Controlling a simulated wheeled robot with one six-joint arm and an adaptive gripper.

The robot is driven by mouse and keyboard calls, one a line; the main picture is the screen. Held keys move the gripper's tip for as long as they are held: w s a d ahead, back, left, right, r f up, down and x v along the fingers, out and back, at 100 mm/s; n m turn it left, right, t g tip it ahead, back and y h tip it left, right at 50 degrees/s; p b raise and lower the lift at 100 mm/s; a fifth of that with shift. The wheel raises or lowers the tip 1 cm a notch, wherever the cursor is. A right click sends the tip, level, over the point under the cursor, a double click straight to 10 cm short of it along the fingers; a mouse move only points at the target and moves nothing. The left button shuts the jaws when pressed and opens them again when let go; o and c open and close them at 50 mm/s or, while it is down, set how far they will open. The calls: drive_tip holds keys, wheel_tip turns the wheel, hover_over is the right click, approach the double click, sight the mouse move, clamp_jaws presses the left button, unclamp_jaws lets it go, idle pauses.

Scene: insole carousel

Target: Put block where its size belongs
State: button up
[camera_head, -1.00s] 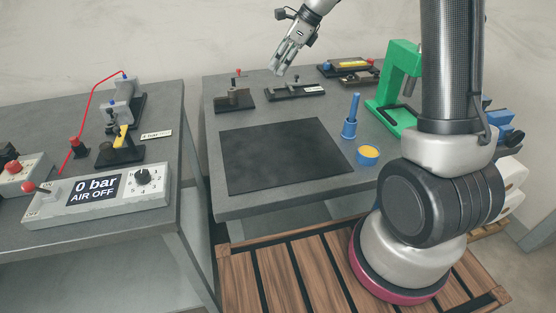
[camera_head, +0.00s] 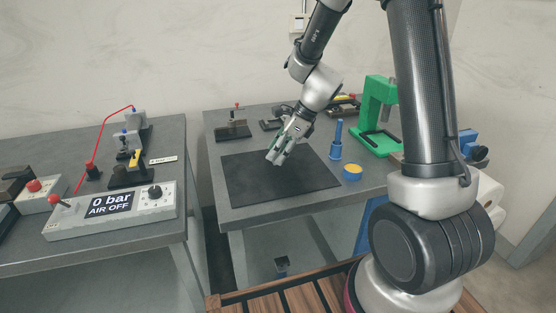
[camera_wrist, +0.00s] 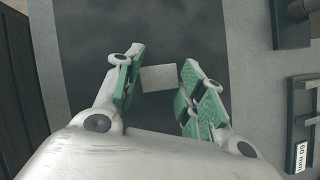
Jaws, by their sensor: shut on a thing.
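My gripper (camera_head: 277,158) hangs over the dark mat (camera_head: 250,185) on the right-hand table. In the wrist view its two green-padded fingers (camera_wrist: 159,90) are shut on a small light grey block (camera_wrist: 159,78), with the mat below. I cannot make out the block in the head view. Dark fixtures stand at the back of this table: one (camera_head: 232,129) at left, and one (camera_head: 271,125) partly hidden behind my gripper.
A blue upright tool (camera_head: 336,140), a blue cup with yellow contents (camera_head: 352,172) and a green press (camera_head: 378,115) stand right of the mat. The left table holds a control box (camera_head: 112,209) reading "0 bar AIR OFF". A gap separates the tables.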

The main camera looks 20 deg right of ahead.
drive_tip(key=shift+f, duration=1.4)
drive_tip(key=o, duration=1.1)
drive_tip(key=shift+f, duration=0.15)
drive_tip(key=v, duration=1.1)
drive_tip(key=s+d+r+n+h, duration=0.2)
drive_tip(key=s+d+r+n, duration=0.1)
drive_tip(key=s+n, duration=0.4)
drive_tip(key=s+d+r+n+t+h, duration=0.1)
drive_tip(key=s+d+r+n, duration=0.2)
drive_tip(key=s+r+n, duration=0.2)
drive_tip(key=s+d+r+n+t+h, duration=0.1)
drive_tip(key=s+d+r+n+h, duration=0.1)
drive_tip(key=s+n, duration=0.8)
drive_tip(key=shift+s+d+r+h, duration=0.15)
drive_tip(key=shift+s+d+r, duration=0.15)
drive_tip(key=shift+s+r, duration=0.3)
drive_tip(key=shift+s+d+r+h, duration=0.15)
drive_tip(key=shift+s+d+r, duration=0.2)
drive_tip(key=shift+s+r, duration=0.25)
